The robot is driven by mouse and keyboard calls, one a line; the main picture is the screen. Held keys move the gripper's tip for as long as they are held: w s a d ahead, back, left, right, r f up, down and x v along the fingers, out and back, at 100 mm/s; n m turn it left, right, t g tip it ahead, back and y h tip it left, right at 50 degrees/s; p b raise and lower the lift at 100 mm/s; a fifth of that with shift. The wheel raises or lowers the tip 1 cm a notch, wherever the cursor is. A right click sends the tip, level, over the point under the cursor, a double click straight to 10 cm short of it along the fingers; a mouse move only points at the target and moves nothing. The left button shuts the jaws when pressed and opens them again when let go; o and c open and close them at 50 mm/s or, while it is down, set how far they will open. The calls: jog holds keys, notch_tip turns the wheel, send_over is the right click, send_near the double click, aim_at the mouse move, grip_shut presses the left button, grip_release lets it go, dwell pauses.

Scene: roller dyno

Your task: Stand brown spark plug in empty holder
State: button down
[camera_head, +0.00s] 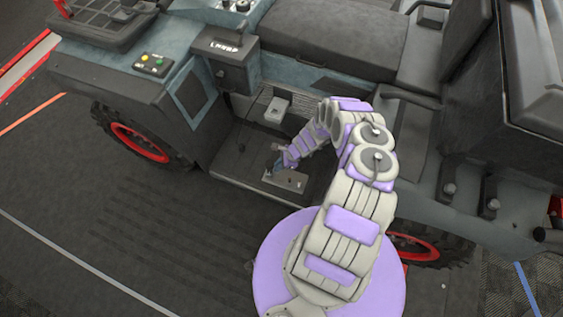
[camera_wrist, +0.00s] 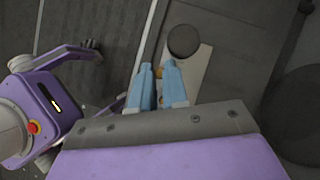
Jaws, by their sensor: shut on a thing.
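My gripper (camera_wrist: 157,78) shows two light blue fingers in the wrist view, close together with a narrow gap. Small orange-brown bits, apparently the brown spark plug (camera_wrist: 158,71), show between the fingers; most of it is hidden. A pale plate (camera_wrist: 203,62), likely the holder base, lies beyond the fingertips with a dark round piece above it. In the head view, my gripper (camera_head: 280,163) is small, low over the pale plate (camera_head: 290,181) on the vehicle's footwell floor. The plug cannot be made out there. Whether the plug touches the holder, and which spot is empty, I cannot tell.
The footwell floor (camera_head: 228,162) is dark and has a raised edge. A grey box on the floor (camera_head: 278,106) stands behind my gripper. A console (camera_head: 225,60) rises at left and a seat (camera_head: 335,35) lies behind. Open dark floor (camera_head: 120,235) spreads at left front.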

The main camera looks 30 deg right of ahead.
notch_tip(320, 180, down, 7)
jog(key=d+b, duration=0.1)
jog(key=b, duration=0.5)
dwell(0.7)
jog(key=shift+d, duration=0.2)
jog(key=shift+d+f+b, duration=0.1)
jog(key=shift+d+b, duration=0.2)
jog(key=shift+b, duration=0.4)
